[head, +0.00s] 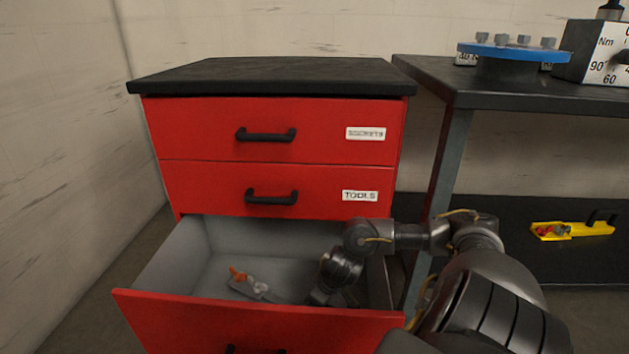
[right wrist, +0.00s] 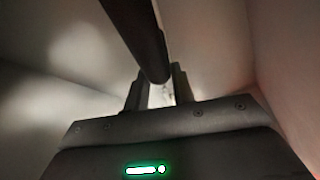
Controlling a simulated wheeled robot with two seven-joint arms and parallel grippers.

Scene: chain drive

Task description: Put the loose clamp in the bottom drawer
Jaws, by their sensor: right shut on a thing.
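The bottom drawer (head: 190,255) of the red cabinet is pulled open, and its grey inside shows. A small grey piece with an orange end (head: 245,281) shows low inside the drawer; I cannot tell whether it is a separate clamp or part of what I hold. My right arm reaches into the drawer from the right, with its gripper (head: 322,296) low inside and partly hidden by the drawer front. In the right wrist view my right gripper (right wrist: 158,90) is shut on a dark bar (right wrist: 136,35), probably the clamp. My left gripper is not in view.
The SOCKETS drawer (head: 215,122) and TOOLS drawer (head: 215,183) above are closed. A dark workbench (head: 430,75) stands at the right with a blue-topped flange (head: 507,52). Pale drawer walls close around my right gripper.

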